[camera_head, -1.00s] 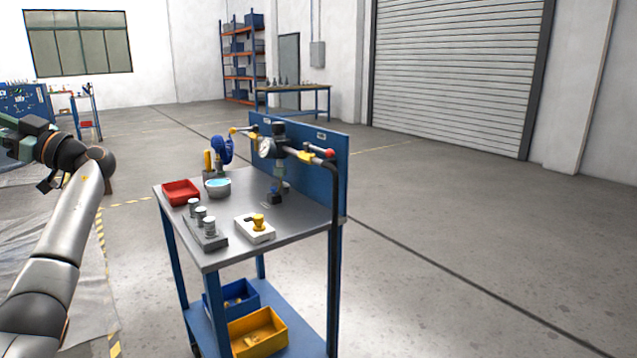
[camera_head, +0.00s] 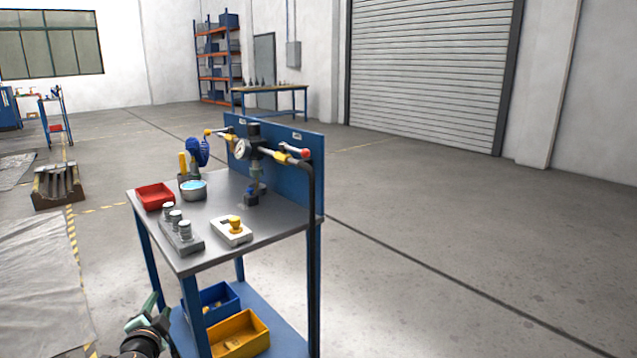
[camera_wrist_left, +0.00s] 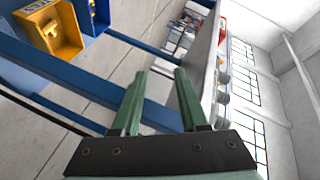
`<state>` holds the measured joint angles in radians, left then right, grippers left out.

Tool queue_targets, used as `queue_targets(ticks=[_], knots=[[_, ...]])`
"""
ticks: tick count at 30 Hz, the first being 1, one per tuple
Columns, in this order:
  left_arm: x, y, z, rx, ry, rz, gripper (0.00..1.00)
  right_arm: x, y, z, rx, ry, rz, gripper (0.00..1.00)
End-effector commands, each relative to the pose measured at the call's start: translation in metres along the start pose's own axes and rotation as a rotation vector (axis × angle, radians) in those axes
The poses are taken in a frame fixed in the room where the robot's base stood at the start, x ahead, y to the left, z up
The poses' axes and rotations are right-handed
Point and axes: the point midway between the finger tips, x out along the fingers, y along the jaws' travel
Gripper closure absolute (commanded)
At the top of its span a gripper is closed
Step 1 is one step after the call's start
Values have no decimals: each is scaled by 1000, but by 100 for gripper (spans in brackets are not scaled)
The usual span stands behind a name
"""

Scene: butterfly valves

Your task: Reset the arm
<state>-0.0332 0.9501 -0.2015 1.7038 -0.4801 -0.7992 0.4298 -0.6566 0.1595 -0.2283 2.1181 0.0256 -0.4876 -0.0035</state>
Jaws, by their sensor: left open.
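My left gripper (camera_head: 155,308) is low at the bottom of the head view, beside the front left leg of the blue cart and below its tabletop. In the left wrist view its two green fingers (camera_wrist_left: 160,72) are apart with nothing between them. The cart's grey tabletop (camera_head: 222,207) carries a pipe assembly with a gauge (camera_head: 242,149) and yellow-handled valves (camera_head: 282,157) in front of a blue back panel (camera_head: 297,180). My right gripper is not in view.
On the tabletop are a red tray (camera_head: 155,196), a bowl (camera_head: 193,191), a grey block with cylinders (camera_head: 184,237) and a white block (camera_head: 232,231). The lower shelf holds a blue bin (camera_head: 213,300) and a yellow bin (camera_head: 240,335). Floor right of the cart is clear.

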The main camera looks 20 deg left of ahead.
Motion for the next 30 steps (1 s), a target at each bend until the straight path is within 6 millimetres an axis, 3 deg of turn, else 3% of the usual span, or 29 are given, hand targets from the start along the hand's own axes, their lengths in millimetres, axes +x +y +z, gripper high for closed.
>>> queue_targets(ticks=[1,6,12,18,30], knots=[[-20,39,4,32,23,108,57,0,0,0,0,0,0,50],[-96,139,11,94,111,423,57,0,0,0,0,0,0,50],[-185,207,16,105,196,697,57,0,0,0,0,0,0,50],[-268,244,16,75,266,910,57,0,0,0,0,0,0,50],[-306,284,-33,-341,175,917,57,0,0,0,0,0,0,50]])
